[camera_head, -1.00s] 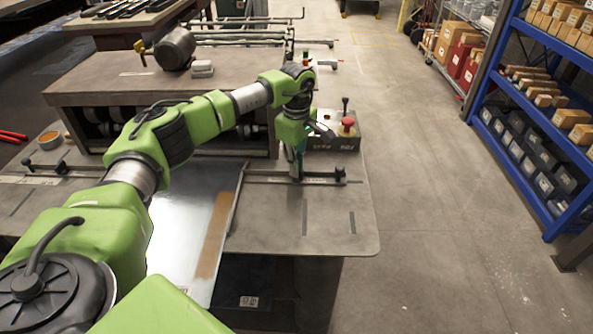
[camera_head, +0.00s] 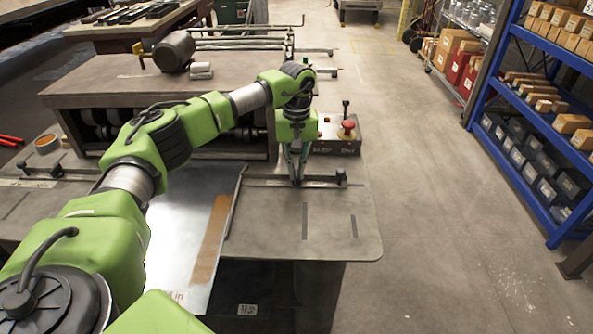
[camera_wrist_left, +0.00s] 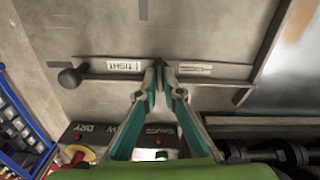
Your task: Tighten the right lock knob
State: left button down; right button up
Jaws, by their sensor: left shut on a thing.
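My left gripper (camera_head: 297,181) points down at the right-hand stop rail (camera_head: 262,180) on the table, right of the sheet metal. In the left wrist view its teal fingers (camera_wrist_left: 160,68) converge at the rail and are shut on a small dark part, taken as the right lock knob, which the fingertips mostly hide. A "TIGHT" label (camera_wrist_left: 124,65) lies left of the fingertips; another label (camera_wrist_left: 195,69) lies to their right, too small to read. My right gripper is not seen.
A sheet (camera_head: 175,225) lies left of the rail. A control box (camera_head: 335,141) with a red button (camera_head: 347,128) and upright lever stands close behind the gripper. A blue shelf (camera_head: 545,150) stands right, across clear floor.

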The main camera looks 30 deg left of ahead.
aim_at(296, 173)
pick_arm(q)
jog(key=shift+m, duration=0.6)
jog(key=shift+r, duration=0.1)
jog(key=c, duration=2.2)
grip_release()
notch_tip(296, 173, up, 12)
